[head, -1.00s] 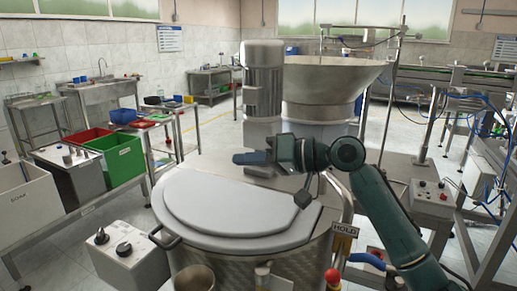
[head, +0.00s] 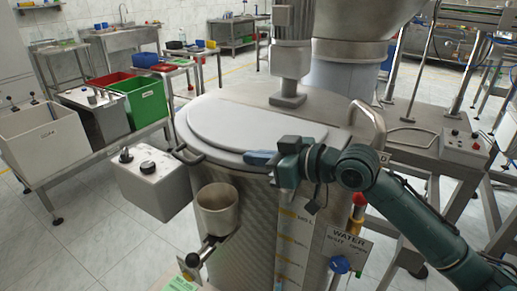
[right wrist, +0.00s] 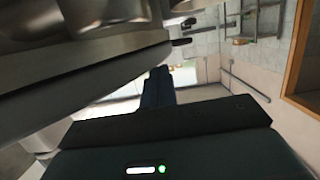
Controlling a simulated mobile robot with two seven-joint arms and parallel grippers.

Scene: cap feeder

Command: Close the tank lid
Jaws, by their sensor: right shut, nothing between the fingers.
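The tank (head: 245,215) is a round metal vessel in the middle of the head view. Its grey lid (head: 265,125) lies flat over the top opening, and no gap shows along its front edge. A dark bar handle (head: 188,157) sticks out at the rim's left front. My right gripper (head: 262,158) is shut and empty, with its blue fingers pointing left at the lid's front right edge. I cannot tell whether they touch the lid. In the right wrist view the shut fingers (right wrist: 158,88) lie beside a pale rounded edge. My left gripper is not in view.
A motor (head: 292,45) stands behind the lid. A curved metal handle (head: 370,125) rises at the tank's right. A grey control box (head: 155,182) and a metal cup (head: 217,210) sit at the tank's front left. A water sign (head: 345,247) hangs at the front right.

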